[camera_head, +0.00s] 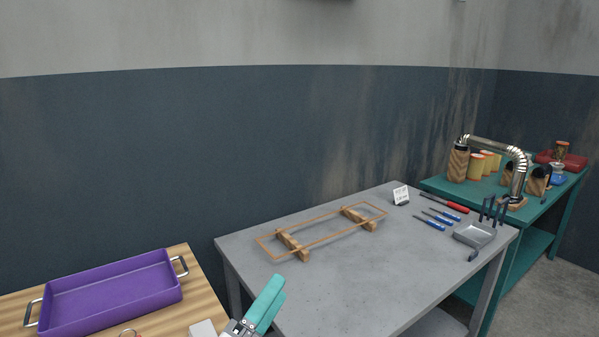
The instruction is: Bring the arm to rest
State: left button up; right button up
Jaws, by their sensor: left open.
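My left gripper (277,287) shows at the bottom middle, with teal fingers pointing up and to the right. It is open, and I see nothing between its fingers. In the picture it lies over the front left part of the grey table (345,292); its height above the top is hard to tell. Most of the left arm is below the frame. My right gripper is not in view.
A purple tray (112,292) sits on a wooden table (192,291) at left. A green bench (437,186) with a metal pipe stands behind right.

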pick_arm(q)
jog(key=s+a+f+n+g+y, duration=0.2)
jog(key=a+f+n+g+y, duration=0.2)
jog(key=a+f+n+y, duration=1.2)
jog(key=s+f+n+g+h, duration=0.1)
jog(key=s+f+n+g, duration=0.55)
jog(key=s, duration=0.45)
jog(key=s+f+n+g+h, duration=0.2)
jog(key=s+f+n+g, duration=0.3)
jog(key=s+f, duration=0.45)
notch_tip(320, 180, down, 24)
jog(key=s+g, duration=0.2)
jog(key=s+a+f, duration=0.3)
jog(key=s+f, duration=1.3)
jog(key=shift+s+a+m+g, duration=0.15)
jog(key=shift+s+m+g, duration=0.05)
jog(key=shift+m+g, duration=0.2)
